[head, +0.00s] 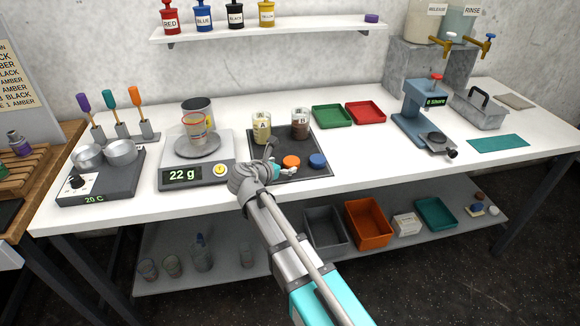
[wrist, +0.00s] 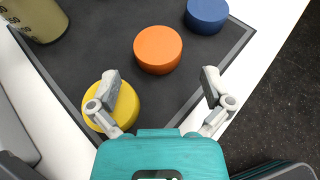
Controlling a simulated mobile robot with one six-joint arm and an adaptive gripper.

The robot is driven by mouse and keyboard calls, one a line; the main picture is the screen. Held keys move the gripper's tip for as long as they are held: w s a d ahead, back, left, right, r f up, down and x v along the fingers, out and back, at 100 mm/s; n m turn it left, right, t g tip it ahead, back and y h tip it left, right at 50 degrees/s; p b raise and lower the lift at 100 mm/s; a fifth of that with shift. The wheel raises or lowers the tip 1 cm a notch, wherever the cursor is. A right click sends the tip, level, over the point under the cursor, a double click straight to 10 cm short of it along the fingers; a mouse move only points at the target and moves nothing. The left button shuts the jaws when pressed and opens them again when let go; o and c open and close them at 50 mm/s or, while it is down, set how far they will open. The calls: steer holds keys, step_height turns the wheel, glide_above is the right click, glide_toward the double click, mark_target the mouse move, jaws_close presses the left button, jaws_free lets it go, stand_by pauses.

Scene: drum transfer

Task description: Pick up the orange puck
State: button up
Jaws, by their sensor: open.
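The orange puck (head: 291,161) lies on the dark mat (head: 322,150), between my gripper and the blue puck (head: 317,160). In the wrist view the orange puck (wrist: 158,49) lies flat, ahead of my fingertips and roughly between their lines. The blue puck (wrist: 207,14) is beyond it to the right. A yellow puck (wrist: 112,107) lies partly hidden under my left finger; my arm hides it in the head view. My gripper (wrist: 161,79) is open and empty, above the front of the mat. My gripper (head: 280,164) also shows in the head view, beside the orange puck.
Beakers A (head: 262,128) and B (head: 300,124) stand at the back of the mat. A scale (head: 196,163) reading 22 g stands to the left. Green (head: 332,116) and red (head: 366,113) trays lie behind right.

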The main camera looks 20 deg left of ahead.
mark_target(292, 160)
steer(key=shift+w+f, duration=0.1)
steer(key=shift+w, duration=0.05)
steer(key=shift+b+x, duration=0.85)
steer(key=shift+x, duration=1.6)
steer(key=c, duration=1)
